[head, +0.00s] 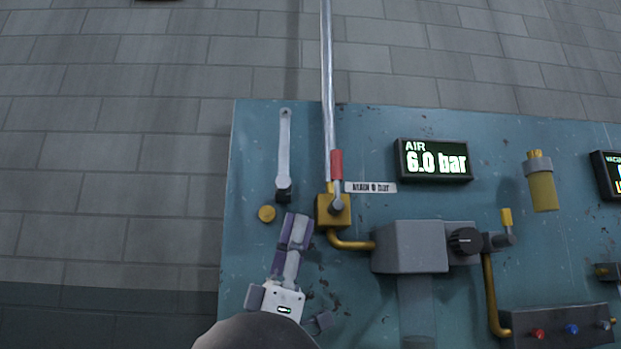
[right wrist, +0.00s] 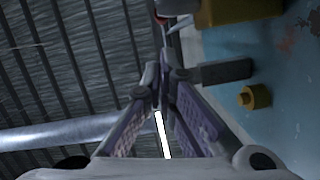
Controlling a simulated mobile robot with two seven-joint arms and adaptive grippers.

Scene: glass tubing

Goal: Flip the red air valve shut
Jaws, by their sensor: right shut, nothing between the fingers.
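The red-sleeved valve lever (head: 337,164) points up from the brass valve body (head: 333,211), roughly in line with the steel pipe above. My right gripper (head: 298,216) is shut and empty, in front of the panel, left of and slightly below the valve body in the head view. In the right wrist view, my right gripper's fingertips (right wrist: 158,80) meet. The brass valve body (right wrist: 238,10) is at the top there, and only a small bit of red shows beside it. No contact between gripper and lever is visible. My left gripper is not in view.
A grey lever-like bar (head: 284,145) and a brass knob (head: 266,214) are on the panel left of the valve. A grey regulator box (head: 409,246) is to the right. The air display (head: 434,161) reads 6.0 bar. A vertical pipe (head: 327,80) rises above the valve.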

